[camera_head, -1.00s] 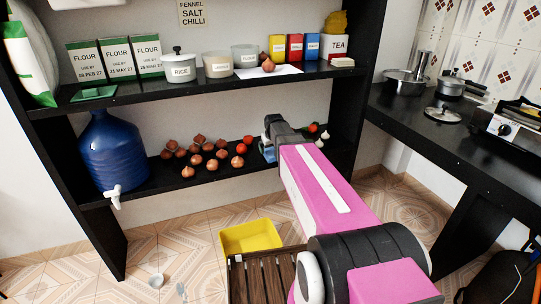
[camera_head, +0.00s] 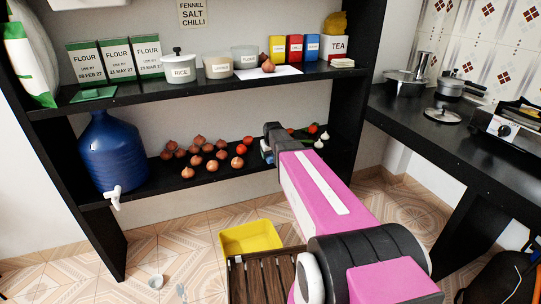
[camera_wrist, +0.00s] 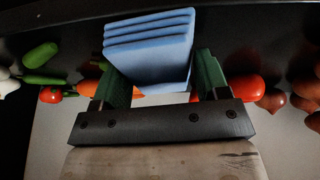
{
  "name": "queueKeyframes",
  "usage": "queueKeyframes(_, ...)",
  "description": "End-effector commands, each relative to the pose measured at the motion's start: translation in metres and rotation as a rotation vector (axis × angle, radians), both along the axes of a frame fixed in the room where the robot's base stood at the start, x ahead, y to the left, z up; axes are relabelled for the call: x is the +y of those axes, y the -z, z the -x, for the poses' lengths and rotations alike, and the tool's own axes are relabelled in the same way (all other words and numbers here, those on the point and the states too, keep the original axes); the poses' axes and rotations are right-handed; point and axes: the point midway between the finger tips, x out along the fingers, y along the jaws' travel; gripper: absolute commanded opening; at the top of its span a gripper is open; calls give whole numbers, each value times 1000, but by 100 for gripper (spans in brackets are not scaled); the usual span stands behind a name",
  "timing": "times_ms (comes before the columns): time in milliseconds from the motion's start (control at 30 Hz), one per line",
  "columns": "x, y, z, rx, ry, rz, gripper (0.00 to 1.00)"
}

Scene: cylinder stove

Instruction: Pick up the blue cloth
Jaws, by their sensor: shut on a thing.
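The blue cloth (camera_wrist: 150,55) is a folded, layered light-blue block in the wrist view. My gripper (camera_wrist: 155,82) has one green finger on each side of it and is shut on it. In the head view my gripper (camera_head: 268,150) reaches over the lower black shelf, and only a small bit of blue shows at its end. Most of the cloth is hidden there behind the gripper. Whether the cloth still touches the shelf is not clear.
Several onions (camera_head: 205,155) lie left of my gripper on the lower shelf (camera_head: 160,188). Tomatoes (camera_wrist: 243,88), green vegetables (camera_wrist: 40,55) and garlic (camera_head: 319,143) lie close by. The upper shelf (camera_head: 200,86) with jars is above. A blue water jug (camera_head: 112,150) stands left.

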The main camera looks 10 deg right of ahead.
Motion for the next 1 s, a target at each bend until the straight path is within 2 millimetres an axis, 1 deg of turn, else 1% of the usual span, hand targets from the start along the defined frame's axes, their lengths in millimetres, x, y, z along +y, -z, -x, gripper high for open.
queueKeyframes(133, 0, -3, 0, 0, 0, 0, 42)
queueKeyframes(267, 0, -12, 0, -1, 0, 0, 42)
queueKeyframes(367, 0, -23, 0, -1, 0, 0, 42)
queueKeyframes(467, 0, -40, 0, -2, 0, 0, 42)
queueKeyframes(500, 4, -46, 4, -2, -1, 0, 42)
queueKeyframes(600, 26, -59, 18, -2, -3, 0, 42)
queueKeyframes(800, 62, -84, 39, -1, -3, 1, 42)
queueKeyframes(900, 76, -93, 47, -1, -3, 1, 42)
queueKeyframes(1000, 87, -101, 53, -1, -1, -1, 42)
